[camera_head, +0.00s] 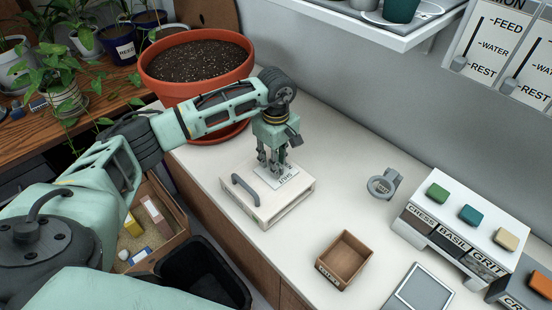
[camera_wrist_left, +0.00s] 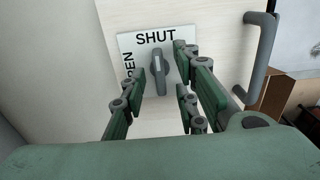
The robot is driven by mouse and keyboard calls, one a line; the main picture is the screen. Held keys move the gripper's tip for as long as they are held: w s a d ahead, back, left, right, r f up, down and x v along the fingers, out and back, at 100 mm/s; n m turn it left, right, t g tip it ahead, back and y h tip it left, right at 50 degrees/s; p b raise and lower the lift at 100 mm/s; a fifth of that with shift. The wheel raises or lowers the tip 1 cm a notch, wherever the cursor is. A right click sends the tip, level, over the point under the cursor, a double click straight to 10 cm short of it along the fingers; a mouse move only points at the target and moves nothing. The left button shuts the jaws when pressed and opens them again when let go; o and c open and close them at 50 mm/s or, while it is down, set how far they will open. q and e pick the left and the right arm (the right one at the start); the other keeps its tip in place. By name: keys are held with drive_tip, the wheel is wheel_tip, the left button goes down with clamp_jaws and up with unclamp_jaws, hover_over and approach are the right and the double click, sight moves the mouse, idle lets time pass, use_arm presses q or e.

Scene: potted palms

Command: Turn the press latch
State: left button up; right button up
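The press (camera_head: 262,208) is a pale box on the white counter with a grey bar handle (camera_head: 245,189) on its top. A white plate (camera_head: 288,180) on the top is marked SHUT and, in the left wrist view, also OPEN at its left edge. The grey latch (camera_wrist_left: 158,76) is a small lever on this plate (camera_wrist_left: 128,45), pointing toward SHUT. My left gripper (camera_head: 272,168) points down over the plate. In the left wrist view its fingers (camera_wrist_left: 162,92) are spread on both sides of the latch, with gaps between. The latch is hidden by the fingers in the head view.
A large terracotta pot (camera_head: 195,80) with soil stands behind my left arm. A grey ring-shaped item (camera_head: 383,185), a small wooden box (camera_head: 344,260) and a labelled unit with coloured buttons (camera_head: 455,240) are to the right. Bare counter lies between the press and these.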

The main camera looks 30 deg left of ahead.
use_arm(q)
drive_tip(key=shift+f, duration=0.35)
clamp_jaws()
